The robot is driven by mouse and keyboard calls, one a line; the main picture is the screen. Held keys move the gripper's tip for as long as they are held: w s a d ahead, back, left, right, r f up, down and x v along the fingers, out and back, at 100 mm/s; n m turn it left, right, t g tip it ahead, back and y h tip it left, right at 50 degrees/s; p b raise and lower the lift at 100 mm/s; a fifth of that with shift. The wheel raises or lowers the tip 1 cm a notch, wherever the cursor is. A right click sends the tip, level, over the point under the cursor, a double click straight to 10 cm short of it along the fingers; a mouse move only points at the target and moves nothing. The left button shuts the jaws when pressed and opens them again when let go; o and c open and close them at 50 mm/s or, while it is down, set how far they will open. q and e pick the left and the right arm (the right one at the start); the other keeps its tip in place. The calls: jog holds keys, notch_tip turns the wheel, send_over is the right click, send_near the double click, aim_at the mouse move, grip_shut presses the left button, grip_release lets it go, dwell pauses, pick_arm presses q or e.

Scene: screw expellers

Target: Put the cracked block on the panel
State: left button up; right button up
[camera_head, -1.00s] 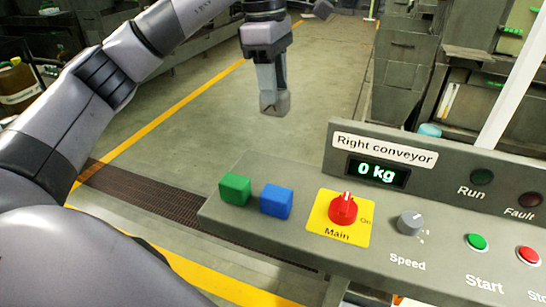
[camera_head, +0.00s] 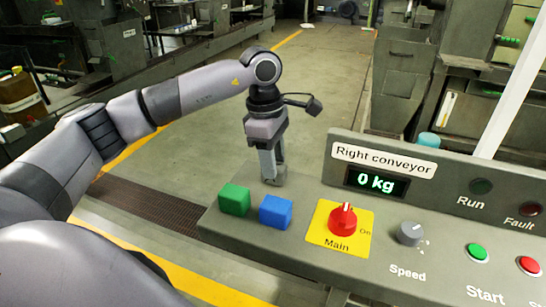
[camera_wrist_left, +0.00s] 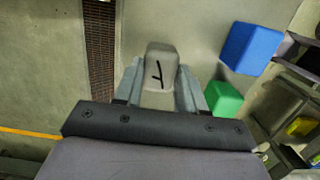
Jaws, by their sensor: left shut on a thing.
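My left gripper (camera_head: 272,176) is shut on the cracked block, a grey block with a dark crack-like mark. The cracked block (camera_wrist_left: 160,72) shows clearly between the fingers in the left wrist view; in the head view only a little of it shows at the fingertips. The gripper points down at the back left edge of the panel (camera_head: 310,190), behind the blue block. I cannot tell whether the cracked block touches the panel. My right gripper is not in view.
A green block (camera_head: 235,199) and a blue block (camera_head: 276,212) sit on the panel's left end. To their right are a red main switch (camera_head: 344,220), a speed knob (camera_head: 410,233) and start and stop buttons. A raised display reads 0 kg.

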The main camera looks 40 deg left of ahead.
pick_arm(q)
jog(key=shift+f, duration=0.2)
jog(key=o, duration=1.1)
jog(key=shift+r, duration=0.1)
jog(key=shift+c, duration=0.2)
jog(key=shift+r, duration=0.1)
notch_tip(320, 180, up, 12)
jog(key=a+b, duration=0.1)
jog(key=shift+s+a, duration=0.15)
jog(key=shift+a, duration=0.05)
